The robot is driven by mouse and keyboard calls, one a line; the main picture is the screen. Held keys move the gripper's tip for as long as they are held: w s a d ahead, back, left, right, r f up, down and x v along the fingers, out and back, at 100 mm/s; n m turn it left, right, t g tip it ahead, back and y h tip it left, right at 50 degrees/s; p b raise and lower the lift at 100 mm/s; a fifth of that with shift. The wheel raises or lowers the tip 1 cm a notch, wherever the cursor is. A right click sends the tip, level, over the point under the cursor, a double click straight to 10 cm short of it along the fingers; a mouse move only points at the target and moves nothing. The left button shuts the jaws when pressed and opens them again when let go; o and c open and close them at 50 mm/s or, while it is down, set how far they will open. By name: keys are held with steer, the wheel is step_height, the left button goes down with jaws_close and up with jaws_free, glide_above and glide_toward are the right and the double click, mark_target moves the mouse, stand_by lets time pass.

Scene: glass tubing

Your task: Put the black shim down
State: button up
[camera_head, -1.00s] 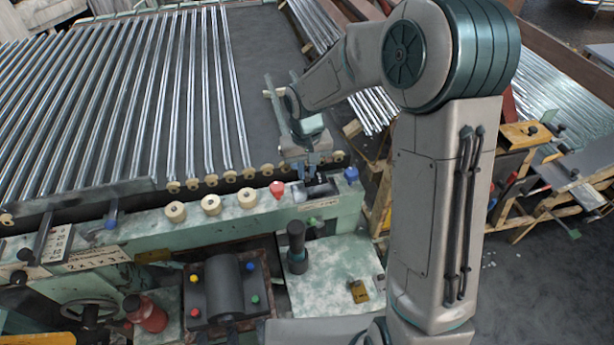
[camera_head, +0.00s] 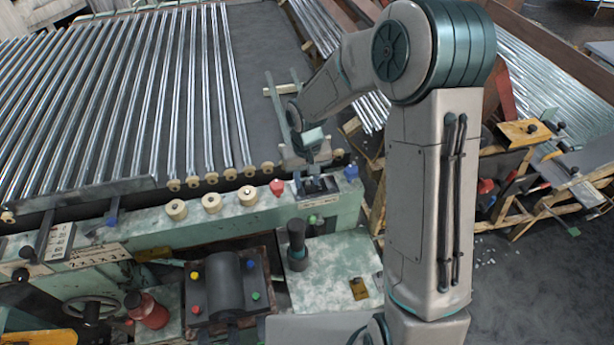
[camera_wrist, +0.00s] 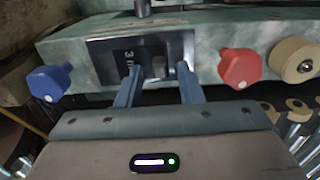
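My gripper (camera_head: 315,184) is over the right end of the pale green machine rail, low at a dark plate (camera_wrist: 103,46) set on it. In the wrist view my gripper (camera_wrist: 159,70) has its two blue-grey fingers apart, with a clear gap between the tips. A small black block (camera_wrist: 158,66), which looks like the shim, lies on the dark plate between the fingertips. I see no finger pressing on it. Pale marks show on the plate beside it. In the head view the fingers largely hide the block.
A red knob (camera_head: 277,187) and a blue knob (camera_head: 351,172) flank the plate. Cream rollers (camera_head: 247,195) line the rail to the left. A dark upright post (camera_head: 297,245) stands in front. Glass tubes (camera_head: 180,90) lie on the rack behind.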

steer(key=shift+r, duration=0.1)
step_height(320, 180, up, 12)
steer(key=s+d+r+m+t, duration=0.1)
steer(key=s+d+r, duration=0.2)
steer(key=s+d, duration=0.3)
steer(key=s+d+r+m+t, duration=0.1)
steer(key=s+d, duration=0.5)
steer(key=s, duration=0.8)
step_height(320, 180, up, 2)
steer(key=shift+s+t+b, duration=0.3)
steer(key=shift+t+b, duration=0.1)
steer(key=shift+t, duration=0.3)
